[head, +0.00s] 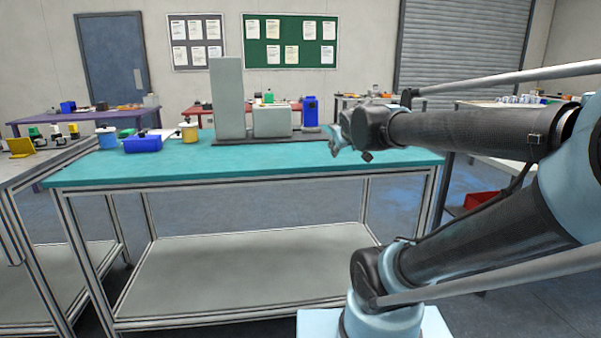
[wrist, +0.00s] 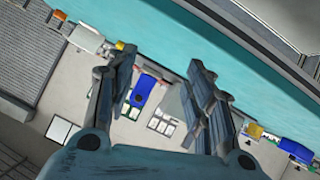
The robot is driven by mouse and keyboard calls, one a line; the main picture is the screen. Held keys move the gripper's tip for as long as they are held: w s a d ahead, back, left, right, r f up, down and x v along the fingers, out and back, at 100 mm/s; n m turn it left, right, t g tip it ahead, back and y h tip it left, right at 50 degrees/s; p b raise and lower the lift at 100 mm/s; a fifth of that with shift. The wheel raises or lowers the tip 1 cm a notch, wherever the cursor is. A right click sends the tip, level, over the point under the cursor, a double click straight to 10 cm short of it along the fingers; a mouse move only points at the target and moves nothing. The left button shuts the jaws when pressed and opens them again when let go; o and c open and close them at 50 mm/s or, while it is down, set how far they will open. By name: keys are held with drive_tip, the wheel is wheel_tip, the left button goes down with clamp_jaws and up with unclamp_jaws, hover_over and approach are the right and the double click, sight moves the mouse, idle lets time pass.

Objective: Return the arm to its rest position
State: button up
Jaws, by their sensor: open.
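My arm reaches in from the right of the head view, over the right end of the teal-topped table (head: 250,161). My gripper (head: 335,138) is at its end, small and partly hidden by the wrist, above the table's right part. In the wrist view my gripper (wrist: 162,65) shows both fingers spread apart with nothing between them. The wrist view is strongly tilted, with the teal table top (wrist: 215,45) running across its upper part and the room beyond below it.
On the table stand a tall grey block (head: 228,98), a lower grey box (head: 271,121), a blue item (head: 311,110) and a blue box (head: 143,143). A grey side table (head: 40,162) adjoins at left. The table's front strip is clear.

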drive_tip(key=s+d+f+m+g, duration=0.2)
drive_tip(key=s+f+g, duration=0.2)
drive_tip(key=s+f, duration=0.7)
drive_tip(key=s+d+f+m+g, duration=0.1)
drive_tip(key=s+d+f+g, duration=0.2)
drive_tip(key=s+f, duration=0.8)
drive_tip(key=s+g, duration=0.2)
drive_tip(key=shift+f+m+g, duration=0.2)
drive_tip(key=shift+m+g, duration=0.1)
drive_tip(key=shift+m, duration=0.1)
drive_tip(key=shift+w+f, duration=0.2)
drive_tip(key=shift+w, duration=0.3)
